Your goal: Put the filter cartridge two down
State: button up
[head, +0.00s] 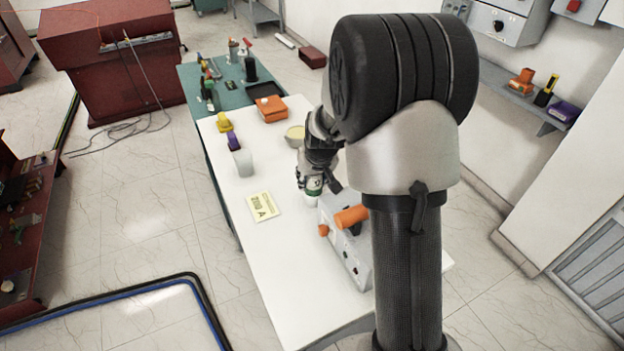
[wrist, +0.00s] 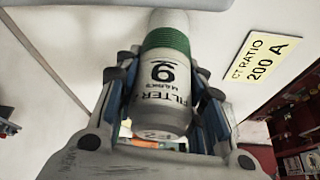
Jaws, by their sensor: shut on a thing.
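My gripper (head: 316,180) is shut on a filter cartridge (head: 311,189) over the white table, left of a grey box. In the wrist view my gripper (wrist: 165,100) has its fingers on both sides of the cartridge (wrist: 162,75). The cartridge is white-grey with a green band and printed lettering that includes "FILTER". In the head view it looks close to upright, low over the white table (head: 285,265). I cannot tell if it touches the tabletop. My arm hides part of the table behind it.
A grey box with orange parts (head: 345,240) stands close to the right. A yellow label card (head: 263,206) lies to the left. A white cup (head: 243,163), a round bowl (head: 295,136) and an orange box (head: 271,109) stand farther back. The front left tabletop is clear.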

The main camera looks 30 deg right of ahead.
jog(key=shift+r, duration=0.15)
jog(key=o, duration=1.2)
jog(key=shift+f, duration=0.2)
